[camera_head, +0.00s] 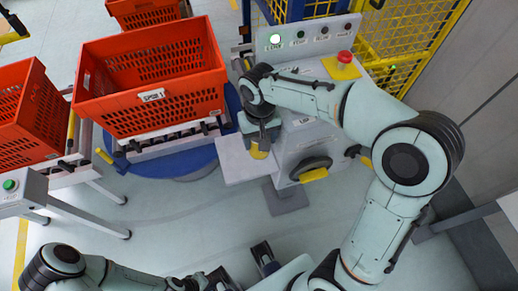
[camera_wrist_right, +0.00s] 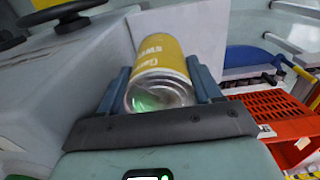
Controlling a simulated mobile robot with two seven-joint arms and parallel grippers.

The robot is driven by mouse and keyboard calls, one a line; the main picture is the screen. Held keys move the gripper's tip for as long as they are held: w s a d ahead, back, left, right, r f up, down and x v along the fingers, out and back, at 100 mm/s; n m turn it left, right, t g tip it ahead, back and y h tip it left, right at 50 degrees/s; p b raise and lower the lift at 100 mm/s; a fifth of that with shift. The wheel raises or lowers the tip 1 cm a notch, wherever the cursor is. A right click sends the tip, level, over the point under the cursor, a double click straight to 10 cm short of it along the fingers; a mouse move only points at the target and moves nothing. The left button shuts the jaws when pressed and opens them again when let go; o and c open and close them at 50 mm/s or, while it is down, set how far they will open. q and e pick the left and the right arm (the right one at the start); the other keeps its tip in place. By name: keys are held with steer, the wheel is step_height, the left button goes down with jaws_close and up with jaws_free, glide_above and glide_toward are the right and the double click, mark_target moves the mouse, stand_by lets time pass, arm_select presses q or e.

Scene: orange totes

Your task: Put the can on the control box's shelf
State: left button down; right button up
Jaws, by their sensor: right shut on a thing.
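The yellow can (camera_head: 259,152) is held upright by my right gripper (camera_head: 259,138) over the right part of the pale shelf (camera_head: 236,164) on the control box (camera_head: 318,135). I cannot tell whether its bottom touches the shelf. In the right wrist view the can (camera_wrist_right: 160,62) sits between both fingers of the gripper (camera_wrist_right: 165,88), its yellow label and shiny metal end showing. My left gripper (camera_head: 242,268) is low in the head view, its two fingers apart with nothing between them, far from the can.
A large orange tote (camera_head: 155,100) stands on a stand left of the shelf, with another orange tote (camera_head: 30,115) further left. The control box has a red button (camera_head: 345,57), a green light and a black handwheel (camera_head: 310,167). Open floor lies below the shelf.

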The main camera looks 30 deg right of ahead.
steer(key=shift+f+b, duration=0.4)
steer(key=shift+f, duration=2.4)
steer(key=shift+f, duration=0.1)
steer(key=o, duration=1)
steer(key=shift+r, duration=0.35)
step_height(320, 180, up, 12)
steer(key=shift+f+p, duration=0.2)
steer(key=shift+p, duration=0.8)
steer(key=shift+a+f, duration=0.1)
